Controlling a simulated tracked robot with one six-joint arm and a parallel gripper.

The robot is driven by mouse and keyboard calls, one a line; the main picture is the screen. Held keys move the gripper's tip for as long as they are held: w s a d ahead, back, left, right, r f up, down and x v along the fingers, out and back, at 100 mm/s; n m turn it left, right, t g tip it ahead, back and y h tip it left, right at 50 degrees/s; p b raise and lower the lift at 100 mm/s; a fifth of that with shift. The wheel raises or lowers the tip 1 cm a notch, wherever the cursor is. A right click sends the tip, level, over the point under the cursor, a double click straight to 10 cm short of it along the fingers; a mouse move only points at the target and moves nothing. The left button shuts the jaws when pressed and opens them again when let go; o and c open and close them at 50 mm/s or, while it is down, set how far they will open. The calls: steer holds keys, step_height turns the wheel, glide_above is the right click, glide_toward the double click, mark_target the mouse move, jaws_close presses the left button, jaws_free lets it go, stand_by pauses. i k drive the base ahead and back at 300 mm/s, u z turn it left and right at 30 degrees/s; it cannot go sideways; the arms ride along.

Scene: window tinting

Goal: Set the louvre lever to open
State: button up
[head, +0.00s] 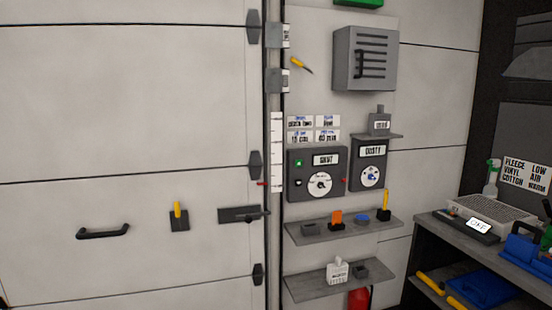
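A grey louvre box (342,60) with dark horizontal slats is fixed high on the wall panel, right of the door. A dark upright bar stands at the left of its slats. A short yellow lever (299,63) with a dark tip is on the panel left of the box, slanting down to the right. Another yellow lever (178,210) stands upright on a dark plate on the door. No label shows which of these is the louvre lever, and I cannot tell its setting. My gripper is not in view.
Two dark control boxes with dials, the left one (296,190) and the right one (382,153), are below the louvre box. Two small shelves, upper (310,237) and lower (310,289), jut out beneath them. A loaded workbench (440,232) stands at the right.

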mark_target(294, 60)
steer(key=z, duration=0.05)
steer(key=i, duration=0.95)
steer(key=k, duration=0.65)
steer(key=u, duration=0.5)
steer(key=i, duration=1.95)
steer(key=z, duration=0.25)
